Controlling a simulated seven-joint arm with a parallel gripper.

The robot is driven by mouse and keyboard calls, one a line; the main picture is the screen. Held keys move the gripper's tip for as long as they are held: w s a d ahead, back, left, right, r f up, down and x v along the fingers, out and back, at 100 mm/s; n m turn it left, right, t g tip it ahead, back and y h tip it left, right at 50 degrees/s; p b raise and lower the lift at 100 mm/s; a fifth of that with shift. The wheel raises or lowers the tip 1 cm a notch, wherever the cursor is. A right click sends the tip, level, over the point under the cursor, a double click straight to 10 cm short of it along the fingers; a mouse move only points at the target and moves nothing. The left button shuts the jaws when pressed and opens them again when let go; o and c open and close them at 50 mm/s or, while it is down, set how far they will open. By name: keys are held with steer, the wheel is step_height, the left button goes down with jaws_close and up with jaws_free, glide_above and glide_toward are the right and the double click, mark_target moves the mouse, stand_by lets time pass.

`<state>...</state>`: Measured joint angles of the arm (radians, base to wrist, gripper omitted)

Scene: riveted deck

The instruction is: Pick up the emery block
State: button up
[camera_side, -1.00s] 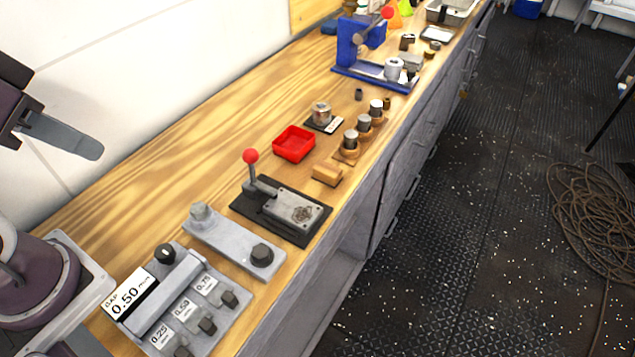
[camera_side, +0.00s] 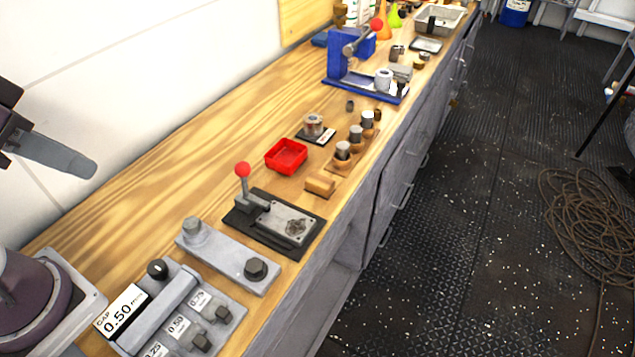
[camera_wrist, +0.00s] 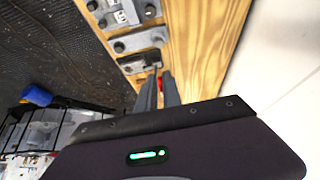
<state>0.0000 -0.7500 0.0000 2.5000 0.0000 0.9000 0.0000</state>
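A small tan block (camera_side: 320,183), which looks like the emery block, lies on the wooden bench near its front edge, in front of the red tray (camera_side: 277,168). I cannot make it out in the wrist view. My gripper (camera_side: 88,168) hangs at the far left of the side view, well apart from the block; only one grey finger shows clearly there. In the wrist view my gripper's two fingers (camera_wrist: 159,76) stand apart with a gap between them, and nothing is held. A bit of red shows beyond them.
A lever tool with a red knob (camera_side: 290,224), a grey bolted plate (camera_side: 222,255) and a gap gauge block (camera_side: 172,310) stand on the near bench. Capped cylinders (camera_side: 343,150) and a blue press (camera_side: 340,72) stand beyond the tan block. Bare wood lies behind the tray.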

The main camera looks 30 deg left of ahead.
steer(key=o, duration=0.9)
steer(key=n+g, duration=0.5)
steer(key=n, duration=1.2)
glide_above(320, 180)
steer(key=s+a, duration=0.1)
steer(key=f, duration=1.7)
steer(key=shift+s+a+f, duration=0.15)
steer(key=shift+a, duration=0.05)
steer(key=shift+n+g, duration=0.3)
steer(key=shift+n, duration=0.2)
steer(key=f, duration=0.3)
steer(key=w+d+f, duration=0.1)
steer(key=f, duration=0.6)
steer(key=shift+w+d, duration=0.15)
steer(key=shift+d, duration=0.05)
